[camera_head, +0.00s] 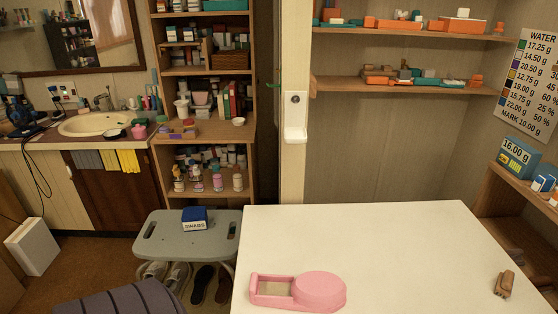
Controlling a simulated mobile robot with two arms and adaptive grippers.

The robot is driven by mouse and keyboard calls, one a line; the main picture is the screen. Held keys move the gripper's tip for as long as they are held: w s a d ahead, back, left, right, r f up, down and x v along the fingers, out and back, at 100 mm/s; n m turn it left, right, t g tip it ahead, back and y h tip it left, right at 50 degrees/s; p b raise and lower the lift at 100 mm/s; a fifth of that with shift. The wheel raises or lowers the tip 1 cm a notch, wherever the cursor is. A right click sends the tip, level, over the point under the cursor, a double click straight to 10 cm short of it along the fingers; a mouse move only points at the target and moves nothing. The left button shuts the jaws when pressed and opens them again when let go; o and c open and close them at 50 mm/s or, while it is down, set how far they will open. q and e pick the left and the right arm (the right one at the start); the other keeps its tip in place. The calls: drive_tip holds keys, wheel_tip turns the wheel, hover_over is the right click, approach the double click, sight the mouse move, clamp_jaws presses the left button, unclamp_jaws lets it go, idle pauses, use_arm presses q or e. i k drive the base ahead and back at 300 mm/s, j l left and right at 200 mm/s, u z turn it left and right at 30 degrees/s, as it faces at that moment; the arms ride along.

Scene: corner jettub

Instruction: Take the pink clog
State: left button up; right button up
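The pink clog (320,289) lies flat on the white table (370,240), near the table's front left edge. Its rounded closed toe points right, and its open heel end with a beige insole points left. Neither of my grippers shows in the head view, and nothing touches the clog.
A small brown object (505,284) lies at the table's right side; the middle is clear. A grey stool (160,236) with a blue box (195,218) stands left of the table, with shoes beneath. Shelves (400,88) line the back, and a dark striped thing (120,302) is at bottom left.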

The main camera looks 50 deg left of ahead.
sight(319, 291)
drive_tip(key=u, duration=1.35)
